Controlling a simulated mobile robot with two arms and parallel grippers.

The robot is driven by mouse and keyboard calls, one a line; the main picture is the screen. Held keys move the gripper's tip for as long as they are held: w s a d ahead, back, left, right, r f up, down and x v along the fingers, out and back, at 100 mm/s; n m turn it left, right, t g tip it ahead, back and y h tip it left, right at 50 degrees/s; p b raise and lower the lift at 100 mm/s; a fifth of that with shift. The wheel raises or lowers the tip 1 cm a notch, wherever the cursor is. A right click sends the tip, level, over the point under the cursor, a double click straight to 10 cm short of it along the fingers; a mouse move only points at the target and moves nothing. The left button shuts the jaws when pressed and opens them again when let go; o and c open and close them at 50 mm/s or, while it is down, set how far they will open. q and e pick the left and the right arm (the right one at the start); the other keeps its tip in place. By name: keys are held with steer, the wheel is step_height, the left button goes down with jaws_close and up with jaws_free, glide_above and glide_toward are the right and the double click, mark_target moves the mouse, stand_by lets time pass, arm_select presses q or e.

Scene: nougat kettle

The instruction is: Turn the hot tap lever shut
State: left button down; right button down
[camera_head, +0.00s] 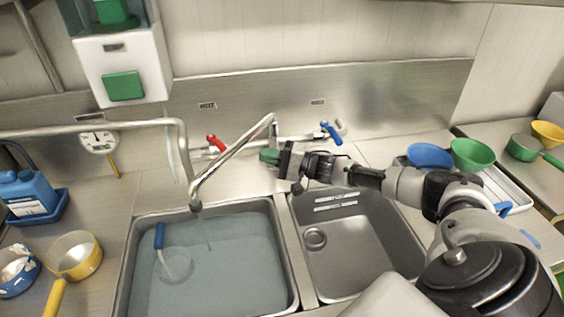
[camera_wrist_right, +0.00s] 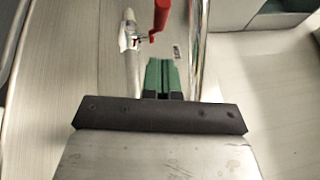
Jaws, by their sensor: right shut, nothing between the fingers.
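The hot tap lever (camera_head: 216,142) is red and sits on the left of the tap at the back of the sinks. It also shows at the top of the right wrist view (camera_wrist_right: 161,14), angled upward above its metal valve body (camera_wrist_right: 130,42). My right gripper (camera_head: 266,157) is to the right of the red lever, apart from it, with the spout (camera_head: 233,152) between them in the head view. Its green fingers (camera_wrist_right: 163,76) are shut and empty, pointing toward the valve. The blue lever (camera_head: 331,132) is on the right side of the tap. My left gripper is not in view.
The left sink (camera_head: 215,262) holds water with a blue-handled tool (camera_head: 159,237) in it. The right sink (camera_head: 352,250) is empty. A second pipe (camera_head: 184,150) hangs left of the red lever. Blue (camera_head: 428,154) and green (camera_head: 473,152) bowls stand at right.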

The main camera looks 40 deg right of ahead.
mark_target(218, 144)
arm_select(q)
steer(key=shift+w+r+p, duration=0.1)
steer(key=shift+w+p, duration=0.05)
steer(key=shift+p, duration=0.15)
arm_select(e)
steer(key=w+a+r, duration=0.1)
steer(key=w+a, duration=0.1)
steer(key=a, duration=0.3)
steer(key=shift+w+a, duration=0.3)
steer(key=shift+a, duration=0.1)
